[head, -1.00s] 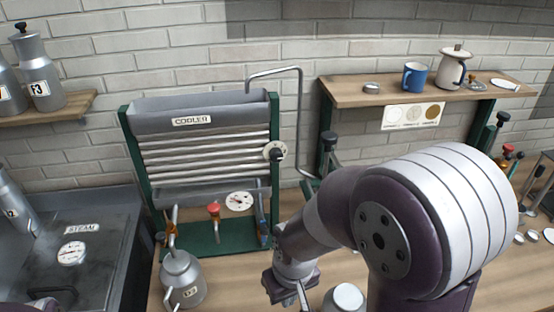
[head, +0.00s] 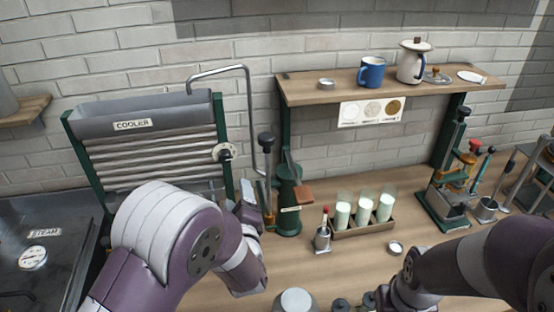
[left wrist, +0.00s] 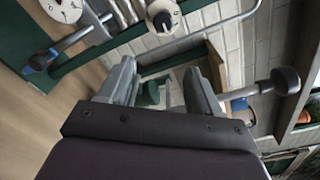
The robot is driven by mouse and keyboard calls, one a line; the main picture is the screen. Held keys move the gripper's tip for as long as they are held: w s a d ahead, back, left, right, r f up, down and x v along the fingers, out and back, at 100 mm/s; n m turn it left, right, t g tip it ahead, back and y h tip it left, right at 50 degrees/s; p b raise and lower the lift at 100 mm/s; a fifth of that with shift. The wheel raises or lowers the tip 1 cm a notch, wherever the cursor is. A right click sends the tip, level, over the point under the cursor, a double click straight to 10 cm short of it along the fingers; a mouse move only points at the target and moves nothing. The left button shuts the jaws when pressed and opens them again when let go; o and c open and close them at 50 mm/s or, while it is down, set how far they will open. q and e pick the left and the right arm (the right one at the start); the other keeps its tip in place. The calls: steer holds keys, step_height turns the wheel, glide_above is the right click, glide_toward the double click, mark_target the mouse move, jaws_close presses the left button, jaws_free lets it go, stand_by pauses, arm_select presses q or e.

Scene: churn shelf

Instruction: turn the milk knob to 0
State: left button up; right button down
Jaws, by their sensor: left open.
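The knob on the cooler, black on a round white dial (head: 222,152), sits at the right end of the cooler pipes. It is the likeliest milk knob, but I can read no milk label. It also shows at the top of the left wrist view (left wrist: 163,20), beyond my left gripper's fingertips. My left gripper (head: 248,203) is below and right of the dial in the head view. It is open and empty (left wrist: 162,75), apart from the knob. My right gripper is at the bottom edge, by its wrist (head: 395,295); its fingers are not clear.
The cooler (head: 135,100) stands at left, with a bent pipe (head: 248,100) beside it. A black-knobbed lever (head: 266,140) stands close to my left gripper. Milk glasses (head: 363,210) stand in a rack on the counter. A shelf (head: 390,88) holds a blue mug (head: 371,72).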

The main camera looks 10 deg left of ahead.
arm_select(q)
steer(key=a+r+m, duration=0.1)
steer(key=a+m, duration=0.1)
steer(key=a, duration=0.1)
steer(key=p, duration=0.3)
glide_toward(225, 160)
steer(key=shift+y, duration=0.3)
steer(key=x, duration=0.4)
steer(key=shift+w+d+r, duration=0.1)
steer(key=shift+d, duration=0.15)
steer(key=shift+t, duration=0.3)
steer(key=x, duration=0.4)
steer(key=shift+w+a+p, duration=0.1)
steer(key=shift+a+p, duration=0.2)
steer(key=shift+a, duration=0.05)
steer(key=shift+d, duration=0.15)
arm_select(e)
steer(key=r, duration=0.2)
steer(key=a+r, duration=0.1)
steer(key=shift+s+a+r, duration=0.1)
steer(key=shift+a+r, duration=0.1)
steer(key=shift+r, duration=0.2)
arm_select(q)
steer(key=shift+w+d+f, duration=0.1)
steer(key=shift+f, duration=0.1)
steer(key=c, duration=1)
steer(key=shift+c, duration=0.2)
